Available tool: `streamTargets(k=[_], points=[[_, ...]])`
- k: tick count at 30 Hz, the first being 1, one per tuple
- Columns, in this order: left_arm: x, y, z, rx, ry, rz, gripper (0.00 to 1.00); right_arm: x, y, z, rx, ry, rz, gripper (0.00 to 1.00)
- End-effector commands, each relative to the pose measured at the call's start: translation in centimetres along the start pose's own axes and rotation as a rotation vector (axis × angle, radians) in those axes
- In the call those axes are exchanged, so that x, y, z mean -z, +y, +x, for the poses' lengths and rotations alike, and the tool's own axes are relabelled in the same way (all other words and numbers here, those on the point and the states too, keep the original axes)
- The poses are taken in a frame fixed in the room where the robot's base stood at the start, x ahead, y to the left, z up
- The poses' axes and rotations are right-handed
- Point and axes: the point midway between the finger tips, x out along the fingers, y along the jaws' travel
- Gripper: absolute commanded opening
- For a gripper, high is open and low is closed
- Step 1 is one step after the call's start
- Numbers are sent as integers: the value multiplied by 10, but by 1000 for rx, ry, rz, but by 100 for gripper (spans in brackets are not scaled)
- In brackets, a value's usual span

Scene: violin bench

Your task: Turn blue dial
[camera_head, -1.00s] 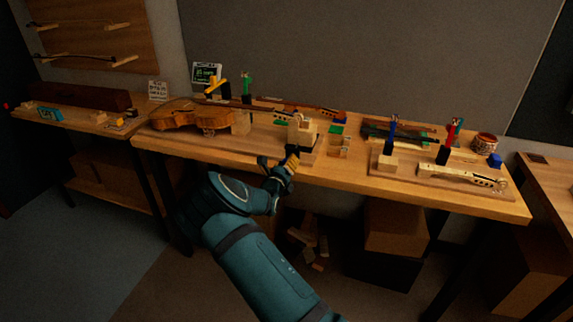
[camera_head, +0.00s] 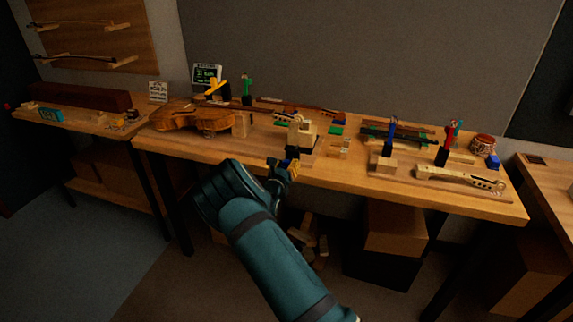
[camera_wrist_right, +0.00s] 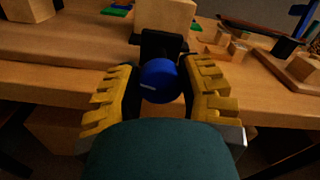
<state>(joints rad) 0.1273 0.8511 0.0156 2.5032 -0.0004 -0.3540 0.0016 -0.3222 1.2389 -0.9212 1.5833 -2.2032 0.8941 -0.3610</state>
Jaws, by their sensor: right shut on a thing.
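The blue dial (camera_wrist_right: 160,80) is a round knob with a short white mark on its face, in the middle of the right wrist view. It sits on a black mount (camera_wrist_right: 163,46) at the front edge of the bench, below a pale wooden block (camera_wrist_right: 163,16). My right gripper (camera_wrist_right: 161,92) has its yellow ridged fingers on both sides of the dial and is shut on it. In the head view my right gripper (camera_head: 291,167) is at the bench's front edge, and the dial is mostly hidden there. My left gripper is not in view.
The bench (camera_head: 345,180) holds a violin (camera_head: 190,116) at left and a violin neck (camera_head: 455,178) at right. Small wooden blocks (camera_head: 340,146) lie right of the dial's mount. A small screen (camera_head: 206,74) stands at the back. Boxes (camera_head: 395,228) sit under the bench.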

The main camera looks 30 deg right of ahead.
Motion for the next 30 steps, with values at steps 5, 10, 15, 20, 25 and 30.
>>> streamTargets(k=[5, 10, 15, 20, 25, 30], points=[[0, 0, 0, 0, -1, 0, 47, -2, -2, 2, 3, -4, 173, 4], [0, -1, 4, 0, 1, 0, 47, -1, -2, 2, 3, -5, 335, 4], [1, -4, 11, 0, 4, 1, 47, 0, -2, 2, 2, -6, 496, 4], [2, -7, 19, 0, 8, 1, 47, 0, -2, 2, 2, -6, 649, 4], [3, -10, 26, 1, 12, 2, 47, 0, -3, 2, 2, -6, 810, 4], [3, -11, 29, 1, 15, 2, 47, 0, -3, 2, 1, -7, 962, 4]])
